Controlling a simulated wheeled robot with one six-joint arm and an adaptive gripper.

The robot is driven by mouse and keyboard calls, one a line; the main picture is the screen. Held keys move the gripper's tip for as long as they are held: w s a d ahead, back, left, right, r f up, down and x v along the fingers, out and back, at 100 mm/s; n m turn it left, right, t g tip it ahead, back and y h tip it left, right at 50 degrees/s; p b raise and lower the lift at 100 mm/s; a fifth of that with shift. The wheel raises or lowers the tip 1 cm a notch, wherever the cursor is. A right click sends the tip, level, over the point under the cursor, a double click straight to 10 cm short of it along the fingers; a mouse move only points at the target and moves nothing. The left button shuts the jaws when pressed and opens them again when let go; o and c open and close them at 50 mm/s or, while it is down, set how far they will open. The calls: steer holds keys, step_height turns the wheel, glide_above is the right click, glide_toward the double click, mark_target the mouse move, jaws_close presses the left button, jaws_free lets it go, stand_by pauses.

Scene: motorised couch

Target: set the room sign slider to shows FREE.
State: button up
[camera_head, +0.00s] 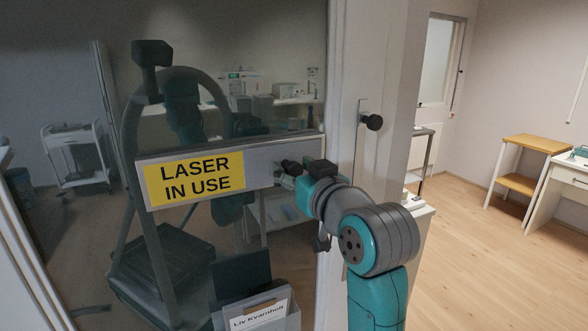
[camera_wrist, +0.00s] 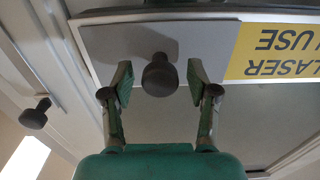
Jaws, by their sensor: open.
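The room sign (camera_head: 230,168) is a long framed strip on the glass, showing a yellow panel with "LASER IN USE" (camera_head: 194,178) on the left. A grey slider plate (camera_head: 256,163) covers its right part; it also shows in the wrist view (camera_wrist: 205,42). A dark round knob (camera_wrist: 160,76) stands out from the plate. My gripper (camera_wrist: 159,82) is open, with one finger on each side of the knob and a gap showing on both sides. In the head view my gripper (camera_head: 294,169) is at the sign's right end and partly hides the plate.
Another dark knob (camera_head: 372,121) on a narrow upright plate is right of the sign; it also shows in the wrist view (camera_wrist: 36,112). A document holder with a name card (camera_head: 260,315) hangs below the sign. The floor (camera_head: 490,260) at right is clear.

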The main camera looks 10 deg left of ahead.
jaws_close()
steer(key=s+a, duration=0.3)
steer(key=a, duration=0.1)
steer(key=s+a, duration=0.3)
steer(key=a, duration=0.2)
steer(key=s+a, duration=0.3)
steer(key=a, duration=0.2)
steer(key=shift+s, duration=0.3)
jaws_free()
steer(key=shift+s+a, duration=0.1)
steer(key=v, duration=1.2)
